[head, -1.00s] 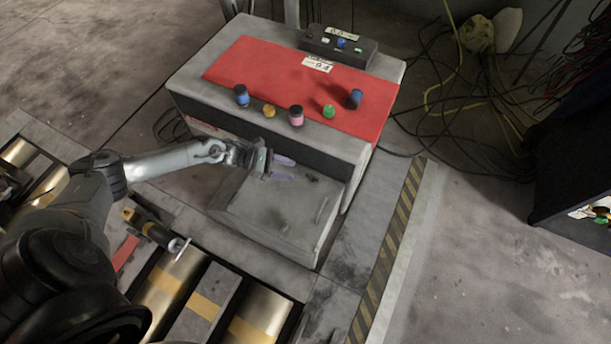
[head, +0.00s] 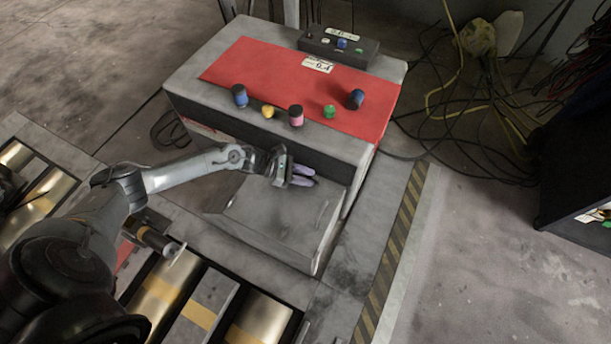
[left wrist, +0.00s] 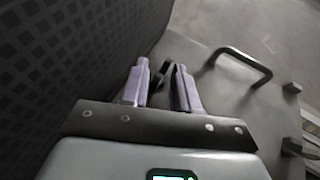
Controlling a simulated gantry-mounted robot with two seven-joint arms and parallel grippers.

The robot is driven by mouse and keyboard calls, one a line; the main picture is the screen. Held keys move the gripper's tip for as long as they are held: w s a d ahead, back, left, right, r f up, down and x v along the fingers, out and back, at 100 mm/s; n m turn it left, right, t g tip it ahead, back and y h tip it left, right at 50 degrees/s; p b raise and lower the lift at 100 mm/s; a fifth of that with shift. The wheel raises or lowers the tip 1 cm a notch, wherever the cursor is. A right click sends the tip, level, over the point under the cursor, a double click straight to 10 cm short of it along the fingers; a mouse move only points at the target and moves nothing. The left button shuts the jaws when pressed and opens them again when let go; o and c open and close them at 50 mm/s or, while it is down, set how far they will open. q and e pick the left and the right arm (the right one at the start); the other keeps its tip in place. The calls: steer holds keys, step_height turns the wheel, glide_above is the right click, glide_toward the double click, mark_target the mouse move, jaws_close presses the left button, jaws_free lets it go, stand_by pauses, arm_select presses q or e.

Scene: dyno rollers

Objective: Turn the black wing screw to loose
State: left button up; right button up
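The black wing screw (left wrist: 165,70) shows as a small dark shape at the fingertips in the left wrist view. In the head view my left gripper now covers the spot where a small dark part was visible. My left gripper (head: 303,175) has pale purple fingers and is over the grey sloping panel (head: 265,222) at the front of the cabinet. In the left wrist view the gripper (left wrist: 162,78) has a gap between its fingers, with the dark shape in or just beyond it. I cannot tell whether they touch it. My right gripper is not in view.
A dark loop handle (left wrist: 250,62) stands on the panel right of the fingers. The cabinet's red top (head: 270,75) holds several coloured knobs and caps. A dark patterned wall (left wrist: 60,60) is close on the left. Metal rollers (head: 160,295) lie in front.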

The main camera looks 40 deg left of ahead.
mark_target(310, 189)
arm_select(q)
steer(key=shift+s, duration=0.1)
jaws_close()
